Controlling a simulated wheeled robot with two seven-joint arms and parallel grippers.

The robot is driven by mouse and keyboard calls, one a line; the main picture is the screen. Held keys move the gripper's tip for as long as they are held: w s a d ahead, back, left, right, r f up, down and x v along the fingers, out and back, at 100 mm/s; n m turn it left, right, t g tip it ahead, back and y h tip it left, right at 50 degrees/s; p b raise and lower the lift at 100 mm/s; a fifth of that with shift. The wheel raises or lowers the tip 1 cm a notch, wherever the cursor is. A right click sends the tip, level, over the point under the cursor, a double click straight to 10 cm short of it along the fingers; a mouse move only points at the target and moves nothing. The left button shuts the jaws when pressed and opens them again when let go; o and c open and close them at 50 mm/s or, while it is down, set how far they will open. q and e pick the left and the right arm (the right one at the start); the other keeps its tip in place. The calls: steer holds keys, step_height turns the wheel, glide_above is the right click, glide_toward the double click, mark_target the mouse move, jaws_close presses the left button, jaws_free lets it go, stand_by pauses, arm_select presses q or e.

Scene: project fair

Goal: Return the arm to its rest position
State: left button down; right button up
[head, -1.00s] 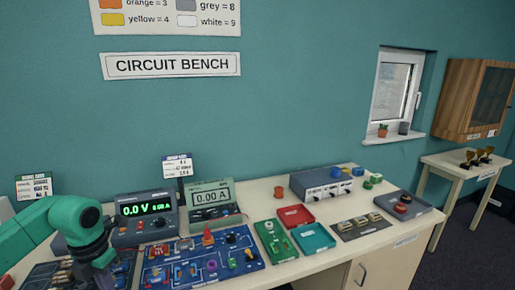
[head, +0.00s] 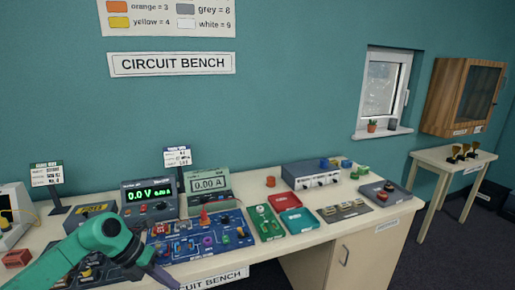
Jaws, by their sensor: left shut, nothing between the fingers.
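My left arm (head: 95,238) is teal and comes in from the lower left, across the left end of the circuit bench (head: 250,262). My left gripper (head: 168,280) is dark, shut and empty, low in the picture by the bench's front edge, left of the front label. I cannot tell its height against the bench top. The arm covers part of a dark board with small parts (head: 92,270). My right gripper is out of view.
Behind the gripper are a blue circuit board (head: 190,250), a power supply reading 0.0 V (head: 150,203) and a meter (head: 209,187). Green, red and teal trays (head: 295,222) lie to the right. A white instrument (head: 12,215) stands far left. Open floor (head: 425,245) shows right of the bench.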

arm_select(q)
steer(key=w+d+f+n+t+h, duration=0.5)
steer(key=w+d+n+t+h, duration=0.15)
steer(key=n, duration=0.25)
steer(key=s+a+f+n+t+y, duration=0.2)
steer(key=a+f+n+y, duration=0.2)
steer(key=f+n, duration=0.45)
steer(key=s+a+f+n+t+y, duration=0.15)
steer(key=a+f+n+y, duration=0.3)
steer(key=f, duration=0.65)
steer(key=s+a+f+n+g+y, duration=0.35)
steer(key=s+f+n, duration=0.45)
steer(key=s+f, duration=0.8)
steer(key=s+d+f+n+g, duration=0.1)
steer(key=s+f+n+g, duration=0.1)
steer(key=s, duration=1.1)
steer(key=s+d+f+n+g, duration=0.1)
steer(key=s+f+n+g, duration=0.2)
steer(key=s, duration=1)
step_height(320, 180, down, 4)
steer(key=shift+r+g, duration=0.2)
steer(key=shift+g, duration=0.75)
